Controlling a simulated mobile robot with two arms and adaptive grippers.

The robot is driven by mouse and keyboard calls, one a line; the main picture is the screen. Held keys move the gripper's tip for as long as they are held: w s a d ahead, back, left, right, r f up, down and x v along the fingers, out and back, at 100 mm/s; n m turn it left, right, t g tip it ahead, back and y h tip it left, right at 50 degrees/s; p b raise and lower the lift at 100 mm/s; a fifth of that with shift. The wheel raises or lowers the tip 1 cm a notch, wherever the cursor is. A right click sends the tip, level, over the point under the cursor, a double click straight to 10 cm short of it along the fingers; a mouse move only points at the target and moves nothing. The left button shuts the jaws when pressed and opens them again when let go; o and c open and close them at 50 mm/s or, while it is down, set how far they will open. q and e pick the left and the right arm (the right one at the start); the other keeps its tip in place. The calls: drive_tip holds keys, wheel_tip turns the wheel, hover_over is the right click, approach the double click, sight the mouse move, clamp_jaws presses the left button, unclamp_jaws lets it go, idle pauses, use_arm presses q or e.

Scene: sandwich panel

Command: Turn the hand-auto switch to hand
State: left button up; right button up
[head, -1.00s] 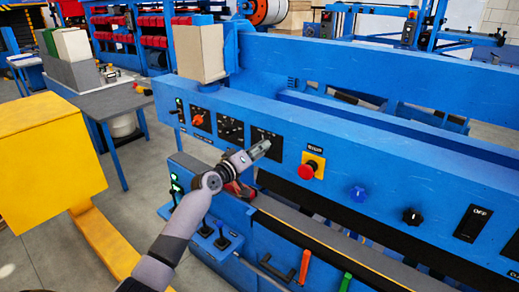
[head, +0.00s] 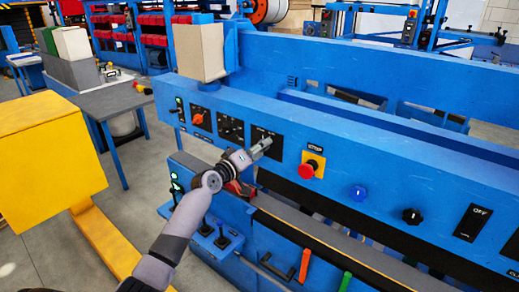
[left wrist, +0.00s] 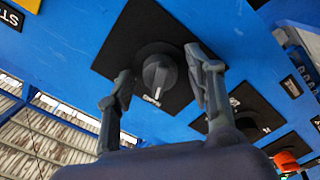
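A black rotary switch (left wrist: 160,72) with a pale pointer line sits on a square black plate in the left wrist view. Small white lettering beside the knob is too small to read. In the head view its black plate (head: 276,149) shows on the blue panel, with the knob hidden behind my gripper. My left gripper (left wrist: 161,68) is open, with one finger on each side of the knob. It also shows in the head view (head: 264,146), reaching up to the plate. I cannot tell whether the fingers touch the knob. My right gripper is in neither view.
A red emergency stop (head: 306,170) on a yellow box is right of the plate. Another black knob plate (head: 231,128) and a red-orange switch (head: 197,119) are to its left. A blue knob (head: 358,194) and a black knob (head: 411,216) lie further right.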

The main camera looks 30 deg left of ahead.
use_arm(q)
drive_tip(key=shift+s, duration=0.15)
drive_tip(key=s, duration=1.1)
drive_tip(key=shift+s+a, duration=0.4)
drive_tip(key=shift+a, duration=0.05)
wheel_tip(320, 180, down, 20)
drive_tip(key=s+a+g+y, duration=0.1)
drive_tip(key=s+g+y, duration=0.1)
drive_tip(key=g, duration=0.2)
drive_tip(key=s+d+f+m+g, duration=0.2)
drive_tip(key=s+f, duration=0.3)
drive_tip(key=f, duration=0.7)
drive_tip(key=s+d+f+m+g, duration=0.1)
drive_tip(key=s+d+f+g, duration=0.35)
drive_tip(key=f, duration=0.75)
drive_tip(key=s+d+f+m+g, duration=0.1)
drive_tip(key=s+d+f+m, duration=0.15)
drive_tip(key=s+f, duration=0.65)
drive_tip(key=s+d+f+m+g, duration=0.2)
drive_tip(key=s+d+f, duration=0.3)
drive_tip(key=s, duration=0.5)
drive_tip(key=s+d+f+m+g, duration=0.1)
drive_tip(key=s+d+f+m, duration=0.1)
drive_tip(key=s, duration=0.7)
drive_tip(key=s+d+f+m+g, duration=0.2)
drive_tip(key=s+d+f, duration=0.3)
drive_tip(key=s, duration=0.4)
drive_tip(key=shift+s+d+f+h, duration=0.15)
drive_tip(key=shift+s+f+h, duration=0.1)
drive_tip(key=shift+h, duration=0.15)
